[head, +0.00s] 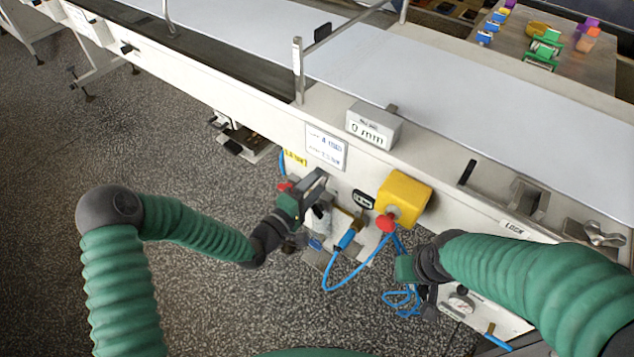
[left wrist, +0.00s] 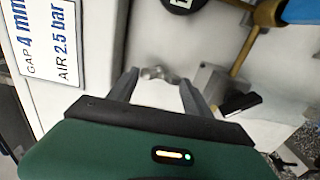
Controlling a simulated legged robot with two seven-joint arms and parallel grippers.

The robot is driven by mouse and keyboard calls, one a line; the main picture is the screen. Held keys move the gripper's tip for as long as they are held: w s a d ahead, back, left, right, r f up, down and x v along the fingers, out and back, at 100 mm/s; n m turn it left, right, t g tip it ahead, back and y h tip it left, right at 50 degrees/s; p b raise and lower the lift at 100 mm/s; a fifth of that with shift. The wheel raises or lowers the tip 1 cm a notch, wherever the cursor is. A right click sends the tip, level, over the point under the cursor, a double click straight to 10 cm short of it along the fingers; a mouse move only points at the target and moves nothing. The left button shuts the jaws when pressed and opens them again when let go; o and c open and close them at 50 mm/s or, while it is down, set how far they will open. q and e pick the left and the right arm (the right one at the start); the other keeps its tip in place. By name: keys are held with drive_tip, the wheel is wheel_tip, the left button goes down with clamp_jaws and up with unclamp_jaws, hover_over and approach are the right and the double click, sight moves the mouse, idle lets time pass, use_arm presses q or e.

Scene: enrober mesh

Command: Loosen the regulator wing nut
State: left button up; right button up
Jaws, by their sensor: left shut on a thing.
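My left gripper (head: 314,188) is at the machine's side panel, below the white label with "4 mm" text. In the left wrist view its two grey fingers (left wrist: 157,84) stand on either side of a small silver wing nut (left wrist: 156,73), shut on it. Part of the nut is hidden behind the fingers and hand. In the head view the hand hides the nut. My right gripper (head: 404,268) is low at the right, below the yellow box; its fingers cannot be made out.
A yellow box with a red button (head: 386,222) sits right of the left hand. A blue hose (head: 338,285) loops below. Another, larger wing nut (head: 598,235) is at the far right near a LOCK label (head: 514,228). A white conveyor belt (head: 450,90) runs above.

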use_arm(q)
drive_tip(key=shift+w+a+f, duration=0.1)
drive_tip(key=shift+a, duration=0.1)
drive_tip(key=o, duration=1.1)
drive_tip(key=shift+c, duration=0.2)
drive_tip(key=o, duration=0.3)
drive_tip(key=shift+s+a, duration=0.15)
drive_tip(key=shift+s, duration=0.2)
drive_tip(key=p+v, duration=0.2)
drive_tip(key=v, duration=1.4)
drive_tip(key=shift+a, duration=0.1)
